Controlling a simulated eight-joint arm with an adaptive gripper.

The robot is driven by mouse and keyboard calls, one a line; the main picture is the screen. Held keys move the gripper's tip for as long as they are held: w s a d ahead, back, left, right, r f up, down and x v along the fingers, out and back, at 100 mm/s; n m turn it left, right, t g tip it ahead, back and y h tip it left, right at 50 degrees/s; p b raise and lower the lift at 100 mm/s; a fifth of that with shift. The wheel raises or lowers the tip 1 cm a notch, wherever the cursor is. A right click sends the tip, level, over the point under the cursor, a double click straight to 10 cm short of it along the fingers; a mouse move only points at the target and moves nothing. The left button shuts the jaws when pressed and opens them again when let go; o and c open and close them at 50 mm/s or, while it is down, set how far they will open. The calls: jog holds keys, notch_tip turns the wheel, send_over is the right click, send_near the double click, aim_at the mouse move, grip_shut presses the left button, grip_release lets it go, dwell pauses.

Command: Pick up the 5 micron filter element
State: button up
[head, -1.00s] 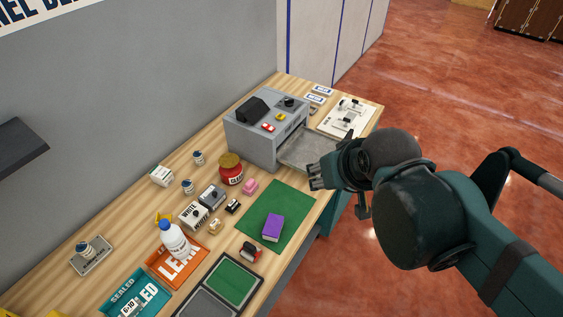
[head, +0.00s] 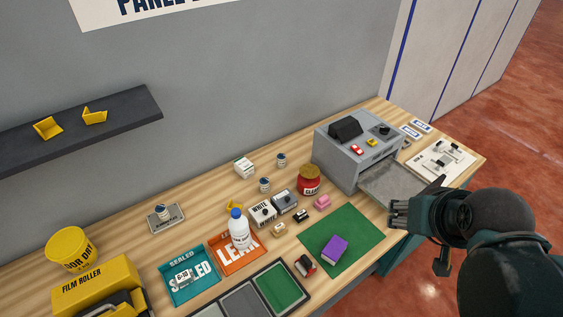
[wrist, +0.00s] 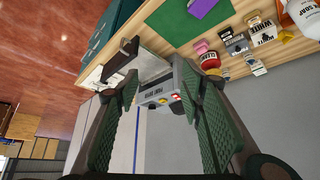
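I cannot pick out the 5 micron filter element for certain, as the small labels are unreadable. Small white-and-blue cylinders stand at the back of the bench (head: 281,160), in front of that one (head: 264,185), and on a grey plate (head: 162,212) further left. A small white box (head: 244,167) stands beside the first two. My gripper (head: 398,214) is at the bench's front right, by the grey machine's tray and well apart from these items. In the wrist view my gripper (wrist: 157,85) is open, with nothing between its green-padded fingers.
The grey machine (head: 350,150) has a flat metal tray (head: 390,187) out front. A red jar (head: 308,181), purple block (head: 334,248) on a green mat (head: 365,235), white bottle (head: 239,232), orange tray (head: 228,262) and teal tray (head: 180,290) crowd the bench. A dark shelf (head: 70,135) is above left.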

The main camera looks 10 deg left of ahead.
jog(key=shift+o, duration=0.5)
jog(key=w+a+f+m+h+b, duration=0.1)
jog(key=w+a, duration=0.2)
jog(key=w, duration=0.6)
jog(key=w+a+m+h+b, duration=0.1)
jog(key=w+a+h+b, duration=0.1)
jog(key=w, duration=0.8)
jog(key=m+t+h+b, duration=0.1)
jog(key=m+h+b, duration=0.2)
send_over(280, 157)
jog(key=s+d, duration=0.7)
jog(key=d, duration=0.4)
notch_tip(280, 157, down, 15)
jog(key=a+f+t, duration=0.1)
jog(key=a+f, duration=0.3)
jog(key=w+a+f+m+t+h+b, duration=0.1)
jog(key=a+f, duration=0.3)
jog(key=a, duration=0.1)
jog(key=w+a+f+m+h, duration=0.1)
jog(key=a+f, duration=0.3)
jog(key=a, duration=0.1)
jog(key=shift+a+f+t+b, duration=0.25)
jog(key=shift+t+b, duration=0.1)
jog(key=shift+t, duration=0.05)
jog(key=shift+x, duration=1.35)
